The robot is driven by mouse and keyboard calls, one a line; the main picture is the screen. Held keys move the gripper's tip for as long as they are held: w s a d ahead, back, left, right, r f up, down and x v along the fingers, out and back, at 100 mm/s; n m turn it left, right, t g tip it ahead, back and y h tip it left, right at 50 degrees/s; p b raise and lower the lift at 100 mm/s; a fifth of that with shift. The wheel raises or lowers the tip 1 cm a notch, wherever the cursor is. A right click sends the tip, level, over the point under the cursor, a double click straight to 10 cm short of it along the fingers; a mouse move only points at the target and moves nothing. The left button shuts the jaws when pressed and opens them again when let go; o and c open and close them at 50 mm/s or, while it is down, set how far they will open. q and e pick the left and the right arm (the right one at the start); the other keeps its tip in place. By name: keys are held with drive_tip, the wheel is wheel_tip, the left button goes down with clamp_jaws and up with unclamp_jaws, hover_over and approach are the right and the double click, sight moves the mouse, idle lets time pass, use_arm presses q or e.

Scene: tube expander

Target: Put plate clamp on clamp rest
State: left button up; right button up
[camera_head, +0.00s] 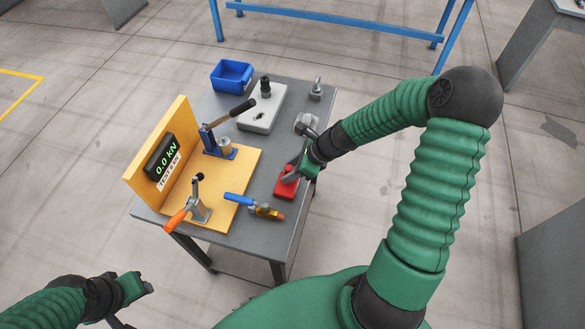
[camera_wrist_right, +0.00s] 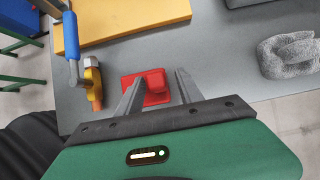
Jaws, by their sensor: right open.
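A red piece (camera_head: 286,188) lies on the grey table near its right edge. In the wrist view it is a flat red base (camera_wrist_right: 131,80) with a raised red block (camera_wrist_right: 156,82). I cannot tell for sure whether it is the plate clamp, the clamp rest or both together. My right gripper (camera_head: 291,176) is over it; in the wrist view its open fingers (camera_wrist_right: 160,80) stand on either side of the raised block, with no clear contact. My left gripper (camera_head: 138,302) is off the table at the lower left, its jaws unclear.
A blue-handled tool with a yellow-orange head (camera_head: 262,210) lies left of the red piece. A yellow fixture (camera_head: 245,165) carries a display and levers.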

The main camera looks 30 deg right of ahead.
drive_tip(key=shift+a+r, duration=0.15)
drive_tip(key=shift+r, duration=0.05)
drive_tip(key=shift+s+r, duration=0.1)
drive_tip(key=shift+r, duration=0.25)
drive_tip(key=d+p+v, duration=0.1)
drive_tip(key=v, duration=1)
drive_tip(key=s+a+n+h, duration=0.1)
drive_tip(key=a+n, duration=0.3)
drive_tip(key=n, duration=0.5)
drive_tip(key=s+a+f+n+g+h, duration=0.1)
drive_tip(key=s+a+n, duration=0.3)
drive_tip(key=n, duration=0.5)
drive_tip(key=s+a+n+g+h, duration=0.1)
drive_tip(key=a+n, duration=0.4)
drive_tip(key=n, duration=0.5)
drive_tip(key=shift+s+a+f+h, duration=0.35)
drive_tip(key=shift+s+h, duration=0.35)
drive_tip(key=shift+a, duration=0.3)
drive_tip(key=shift+d, duration=0.15)
